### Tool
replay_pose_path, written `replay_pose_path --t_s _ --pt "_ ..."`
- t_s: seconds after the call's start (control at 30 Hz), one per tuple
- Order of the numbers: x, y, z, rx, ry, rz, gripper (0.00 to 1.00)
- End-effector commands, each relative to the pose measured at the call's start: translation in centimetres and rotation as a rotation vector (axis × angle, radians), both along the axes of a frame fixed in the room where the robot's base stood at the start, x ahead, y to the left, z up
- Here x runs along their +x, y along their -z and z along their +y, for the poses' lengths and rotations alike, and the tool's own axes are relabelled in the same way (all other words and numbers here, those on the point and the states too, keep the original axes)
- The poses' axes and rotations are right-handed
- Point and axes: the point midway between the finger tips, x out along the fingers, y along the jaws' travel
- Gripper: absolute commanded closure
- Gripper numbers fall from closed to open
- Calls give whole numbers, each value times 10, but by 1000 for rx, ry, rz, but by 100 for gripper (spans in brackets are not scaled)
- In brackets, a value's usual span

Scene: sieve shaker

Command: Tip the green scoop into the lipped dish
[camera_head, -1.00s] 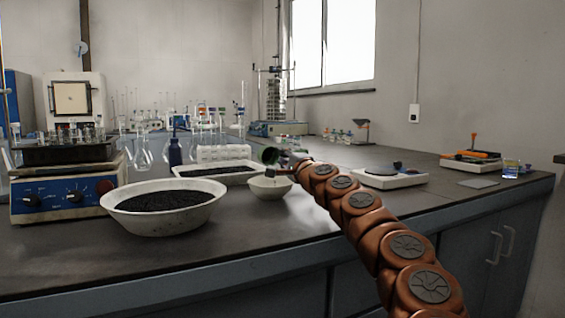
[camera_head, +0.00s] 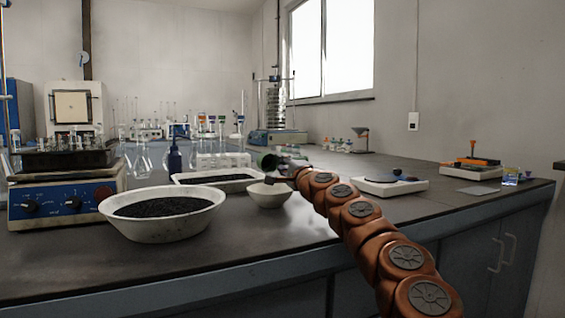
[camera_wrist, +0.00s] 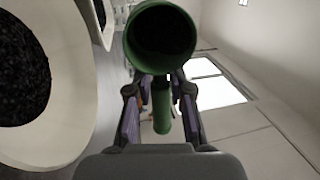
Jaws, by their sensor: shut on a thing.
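The green scoop (camera_head: 266,161) is above the small white bowl (camera_head: 269,195), which looks like the lipped dish. In the wrist view the scoop (camera_wrist: 160,38) shows its round open mouth with a dark inside; I cannot tell how much it holds. My gripper (camera_wrist: 160,100) is shut on the scoop's green handle, with a finger on each side. In the head view my gripper (camera_head: 282,170) is small and partly hidden by my arm. The scoop is apart from the bowl. The small bowl's inside is mostly hidden in the head view.
A large white bowl of black granules (camera_head: 125,222) stands to the left. A white tray of dark granules (camera_head: 246,181) lies behind the small bowl. A blue bottle (camera_head: 175,160), glass flasks and a blue-fronted device (camera_head: 65,205) stand left. The bench front is clear.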

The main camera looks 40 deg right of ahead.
Motion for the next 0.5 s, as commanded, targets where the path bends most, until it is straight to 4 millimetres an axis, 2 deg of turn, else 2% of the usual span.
replay_pose_path --t_s 0.07,0.5 --pt "0 -7 -1 2 3 17 100" --pt "2 -7 -2 33 3 106 100"
